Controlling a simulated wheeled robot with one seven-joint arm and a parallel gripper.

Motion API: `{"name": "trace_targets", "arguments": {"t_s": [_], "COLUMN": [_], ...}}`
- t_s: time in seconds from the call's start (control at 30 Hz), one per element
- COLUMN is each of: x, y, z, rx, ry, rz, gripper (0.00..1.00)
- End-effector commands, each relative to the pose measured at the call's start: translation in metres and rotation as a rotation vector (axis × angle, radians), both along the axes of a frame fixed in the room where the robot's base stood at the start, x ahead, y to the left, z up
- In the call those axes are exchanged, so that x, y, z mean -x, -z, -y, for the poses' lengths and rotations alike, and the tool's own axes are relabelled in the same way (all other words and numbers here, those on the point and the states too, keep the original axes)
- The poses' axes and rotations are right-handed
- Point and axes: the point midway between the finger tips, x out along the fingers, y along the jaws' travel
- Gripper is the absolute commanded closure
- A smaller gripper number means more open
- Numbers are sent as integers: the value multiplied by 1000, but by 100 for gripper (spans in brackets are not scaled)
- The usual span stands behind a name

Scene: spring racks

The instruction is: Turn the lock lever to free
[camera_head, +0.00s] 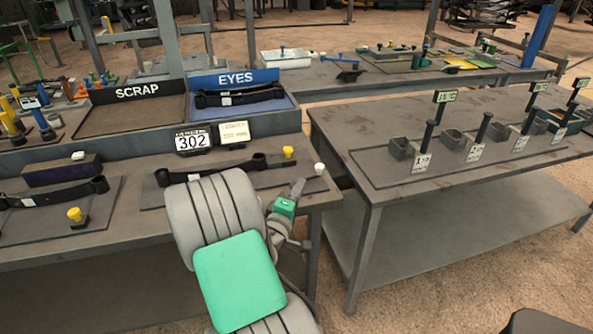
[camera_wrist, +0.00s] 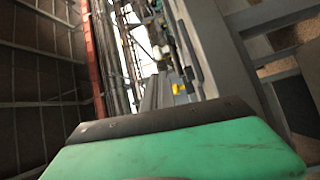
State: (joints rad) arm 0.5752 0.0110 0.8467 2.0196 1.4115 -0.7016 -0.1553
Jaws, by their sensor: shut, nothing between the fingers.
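My gripper (camera_head: 298,187) is at the right end of the near bench in the head view, partly behind my arm. Its slim grey fingers are together and hold nothing that I can see. A small white knob (camera_head: 319,169) stands just beyond the fingertips, near the bench corner; I cannot tell whether they touch. A yellow knob (camera_head: 289,152) stands behind, at the end of a black leaf spring (camera_head: 212,168). Neither knob is clearly readable as the lock lever, and its setting cannot be told. In the wrist view, a yellow knob (camera_wrist: 178,88) shows small beyond my green-and-black hand.
The near bench (camera_head: 100,248) also bears another leaf spring (camera_head: 55,197) and a yellow knob (camera_head: 75,215). Behind are the SCRAP tray (camera_head: 130,115) and blue EYES tray (camera_head: 245,103), with a 302 sign (camera_head: 193,140). A gap separates the right-hand table (camera_head: 400,205).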

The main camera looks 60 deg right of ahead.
Motion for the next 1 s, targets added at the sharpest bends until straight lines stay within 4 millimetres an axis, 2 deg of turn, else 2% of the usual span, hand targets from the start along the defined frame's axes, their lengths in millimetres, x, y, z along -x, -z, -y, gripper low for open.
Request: {"name": "trace_targets", "arguments": {"t_s": [0.3, 0.5, 0.87, 1.0], "x": [-11, -14, -14, -6], "y": [-7, -7, -6, -3], "z": [60, 85, 89, 87], "rx": [1, 1, 0, 2], "ry": [-3, -3, -3, -2], "rz": [3, 3, 3, 4], "gripper": [100, 100, 100, 100]}}
